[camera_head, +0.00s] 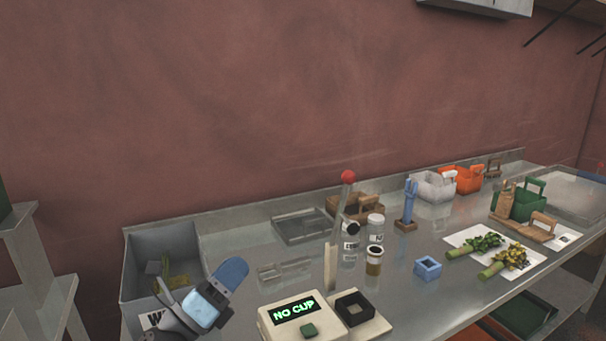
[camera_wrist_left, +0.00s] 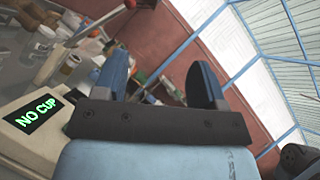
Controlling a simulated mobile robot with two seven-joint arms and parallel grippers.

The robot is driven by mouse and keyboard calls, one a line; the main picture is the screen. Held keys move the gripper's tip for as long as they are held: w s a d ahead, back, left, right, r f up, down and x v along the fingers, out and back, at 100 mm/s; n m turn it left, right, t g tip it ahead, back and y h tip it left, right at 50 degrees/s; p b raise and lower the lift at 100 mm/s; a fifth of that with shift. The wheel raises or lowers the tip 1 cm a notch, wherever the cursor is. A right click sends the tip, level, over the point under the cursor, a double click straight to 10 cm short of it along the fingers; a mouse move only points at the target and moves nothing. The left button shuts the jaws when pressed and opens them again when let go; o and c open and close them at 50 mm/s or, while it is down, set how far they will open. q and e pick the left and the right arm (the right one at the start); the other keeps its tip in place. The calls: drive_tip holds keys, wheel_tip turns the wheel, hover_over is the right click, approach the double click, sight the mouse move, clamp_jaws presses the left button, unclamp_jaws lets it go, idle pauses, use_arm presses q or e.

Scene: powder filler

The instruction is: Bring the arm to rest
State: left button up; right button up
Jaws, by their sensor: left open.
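My left gripper (camera_head: 232,272) is raised at the lower left of the head view, in front of the grey bin and left of the powder filler (camera_head: 290,318). Its blue fingers stand apart with nothing between them in the left wrist view (camera_wrist_left: 160,78). The filler's display reads "NO CUP", and its square black holder (camera_head: 354,307) looks empty. The filler also shows at the left of the left wrist view (camera_wrist_left: 38,118), apart from the fingers. My right gripper is in neither view.
A grey bin (camera_head: 137,290) stands at the table's left end. Jars (camera_head: 374,262), a blue square holder (camera_head: 428,267), leafy bunches (camera_head: 487,243) and coloured baskets (camera_head: 467,181) stand to the right. A red-topped lever (camera_head: 346,180) rises behind the filler.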

use_arm(q)
drive_tip(key=s+a+f+n+g+y, duration=0.1)
drive_tip(key=s+a+f+n+y, duration=0.3)
drive_tip(key=n, duration=0.4)
drive_tip(key=s+a+f+n+g+y, duration=0.15)
drive_tip(key=a+f+n+y, duration=0.25)
drive_tip(key=f+n+y, duration=0.4)
drive_tip(key=s+a+f+n+y, duration=0.3)
drive_tip(key=a+f+n+y, duration=0.1)
drive_tip(key=n, duration=0.5)
drive_tip(key=s+a+f+n+g, duration=0.1)
drive_tip(key=s+f+n+g, duration=0.45)
drive_tip(key=s, duration=0.55)
drive_tip(key=s+a+f+n+g, duration=0.1)
drive_tip(key=s+f+n+g, duration=0.4)
drive_tip(key=s, duration=0.7)
drive_tip(key=w+d+f+m+t+h+p, duration=0.2)
drive_tip(key=w+d+f+t+p, duration=0.3)
drive_tip(key=f, duration=0.3)
drive_tip(key=shift+w+d+f+t+h, duration=0.35)
drive_tip(key=shift+w+d+t+h, duration=0.45)
drive_tip(key=shift+w+d, duration=0.05)
drive_tip(key=shift+m, duration=0.25)
